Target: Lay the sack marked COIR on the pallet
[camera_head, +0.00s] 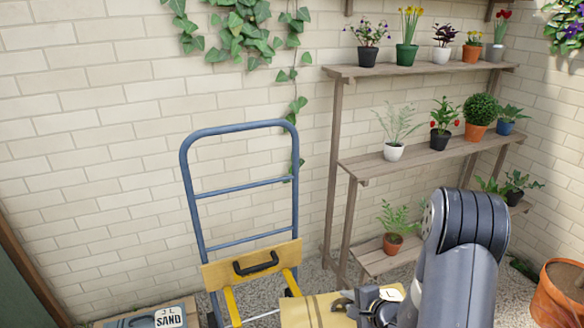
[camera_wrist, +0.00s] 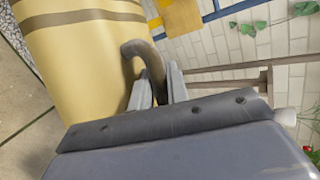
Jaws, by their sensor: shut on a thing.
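A yellow sack with brown stripes shows at the bottom edge of the head view (camera_head: 308,312) and fills the upper left of the wrist view (camera_wrist: 85,55). My gripper (camera_wrist: 160,88) is shut on the sack's curved brown handle (camera_wrist: 146,56); in the head view my gripper (camera_head: 346,300) is at the sack's right side. A white label edge shows behind my gripper, but the word COIR cannot be read. A wooden surface (camera_head: 104,322), perhaps the pallet, shows at the bottom left under a grey sack marked SAND (camera_head: 170,317). Most of it is out of frame.
A blue hand truck (camera_head: 238,127) stands against the brick wall, with a wooden board and black handle (camera_head: 256,263) low in front. Wooden shelves (camera_head: 440,70) with several potted plants stand at the right. A terracotta pot (camera_head: 556,300) is at the far right.

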